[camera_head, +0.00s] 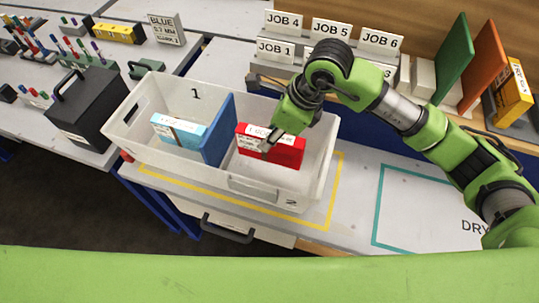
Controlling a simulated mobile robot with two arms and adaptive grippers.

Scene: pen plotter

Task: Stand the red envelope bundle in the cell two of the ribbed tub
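The ribbed tub (150,153) is a pale translucent bin in the middle of the view. A blue divider (218,130) splits it into cell 1 at left and cell 2 at right. The red envelope bundle (284,155) with a white label is upright inside cell 2, right of the divider. Whether it touches the tub floor cannot be seen. My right gripper (268,143) reaches down to the bundle's top, with a dark finger in front of its label. The other finger is hidden, so its grip is unclear. My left gripper is out of view.
A light-blue bundle (178,132) stands in cell 1. The tub sits within a yellow outline (334,190). A black box (83,108) stands close at left. JOB signs (332,29) and upright coloured boards (484,66) are behind. A teal-outlined area (420,215) at right is clear.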

